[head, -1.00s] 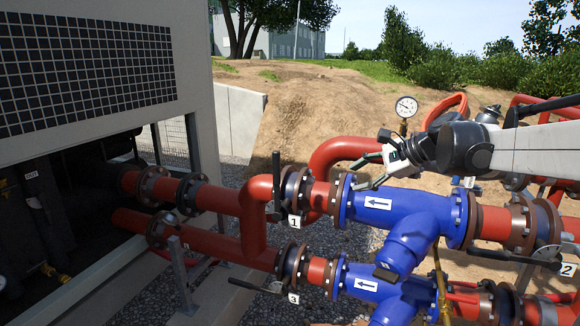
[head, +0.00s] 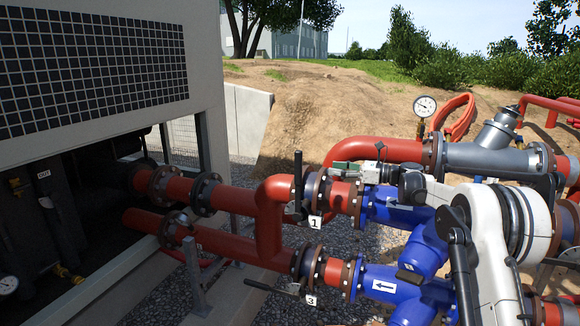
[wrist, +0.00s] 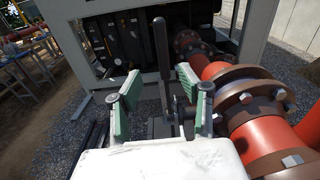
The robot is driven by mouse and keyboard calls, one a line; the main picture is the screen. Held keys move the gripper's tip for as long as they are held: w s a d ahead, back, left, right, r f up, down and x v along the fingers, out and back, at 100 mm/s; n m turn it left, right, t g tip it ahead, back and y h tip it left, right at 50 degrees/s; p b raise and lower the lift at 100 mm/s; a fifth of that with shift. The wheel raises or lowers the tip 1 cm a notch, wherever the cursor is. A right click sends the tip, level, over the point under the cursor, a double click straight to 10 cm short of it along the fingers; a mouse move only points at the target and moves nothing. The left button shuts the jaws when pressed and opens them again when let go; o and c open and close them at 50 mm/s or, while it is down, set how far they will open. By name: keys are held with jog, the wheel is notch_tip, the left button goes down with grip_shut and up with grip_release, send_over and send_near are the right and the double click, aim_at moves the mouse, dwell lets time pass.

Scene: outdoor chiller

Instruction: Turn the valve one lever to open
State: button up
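The valve one lever (head: 298,180) is a black handle standing upright on the left side of the valve beside the white tag "1" (head: 315,221), on the upper red pipe. In the wrist view the lever (wrist: 161,60) stands ahead, in line with the gap between the fingers. My gripper (head: 337,161) is to the right of the lever in the head view, above the red flange, and looks a short way from it. In the wrist view my gripper (wrist: 159,82) is open, its green pads on either side of the lever, with no contact visible.
The valve three lever (head: 272,288) sticks out left on the lower pipe. Blue pipes (head: 400,275) lie under my arm, and a red pipe (head: 375,150) runs behind the gripper. A pressure gauge (head: 424,106) stands behind. The chiller housing (head: 100,140) fills the left.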

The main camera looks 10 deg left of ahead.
aim_at(302, 165)
jog(key=x, duration=0.7)
jog(key=p+x, duration=0.1)
jog(key=x, duration=0.6)
jog(key=shift+w, duration=0.25)
jog(key=shift+c, duration=0.4)
grip_shut()
